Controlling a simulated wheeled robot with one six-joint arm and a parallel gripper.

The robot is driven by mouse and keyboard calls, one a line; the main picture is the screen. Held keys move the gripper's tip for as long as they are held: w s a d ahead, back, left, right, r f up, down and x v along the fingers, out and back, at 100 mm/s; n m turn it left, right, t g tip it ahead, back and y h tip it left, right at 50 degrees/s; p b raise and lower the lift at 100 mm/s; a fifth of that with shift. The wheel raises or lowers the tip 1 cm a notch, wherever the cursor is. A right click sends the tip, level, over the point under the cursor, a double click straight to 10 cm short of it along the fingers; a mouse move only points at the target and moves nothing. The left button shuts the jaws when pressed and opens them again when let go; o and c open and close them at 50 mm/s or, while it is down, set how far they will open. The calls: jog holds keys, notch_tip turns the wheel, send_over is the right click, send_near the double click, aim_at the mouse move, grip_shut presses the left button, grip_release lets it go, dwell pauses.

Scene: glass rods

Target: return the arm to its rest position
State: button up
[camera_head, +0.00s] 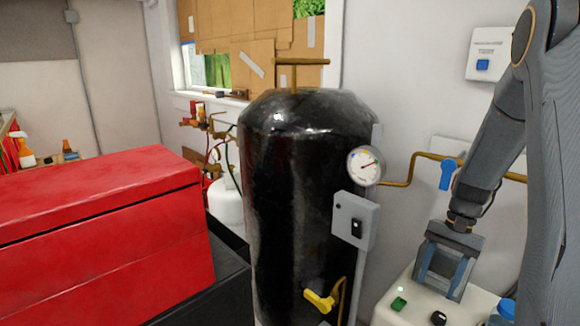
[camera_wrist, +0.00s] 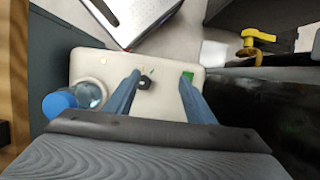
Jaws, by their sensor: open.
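My arm comes down from the upper right in the head view, and my gripper (camera_head: 440,285) hangs over a white box-like unit (camera_head: 385,313) at the lower right. The wrist view also shows my gripper (camera_wrist: 163,88), with its two blue-grey fingers spread apart and nothing between them but the unit's top below. The unit's top (camera_wrist: 160,108) carries a green button (camera_wrist: 187,77) and a black knob (camera_wrist: 143,84). A bottle with a blue cap (camera_wrist: 60,104) is left of the fingers in the wrist view.
A tall black tank (camera_head: 290,200) with a gauge (camera_head: 365,166) and grey switch box (camera_head: 355,220) stands left of my gripper. A red chest (camera_head: 100,235) is further left. A brass pipe with a blue valve handle (camera_head: 447,174) runs along the wall behind my arm.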

jog(key=s+a+r+n+t+h, duration=0.1)
jog(key=s+a+r+n, duration=0.3)
jog(key=s+a, duration=0.3)
jog(key=s+a+r+n+t+h, duration=0.1)
jog(key=s+a+r+n, duration=0.3)
jog(key=s+a, duration=0.4)
jog(key=a+n, duration=0.1)
jog(key=a, duration=0.5)
jog(key=shift+n+h, duration=0.3)
jog(key=shift+h, duration=0.1)
jog(key=shift+a, duration=0.1)
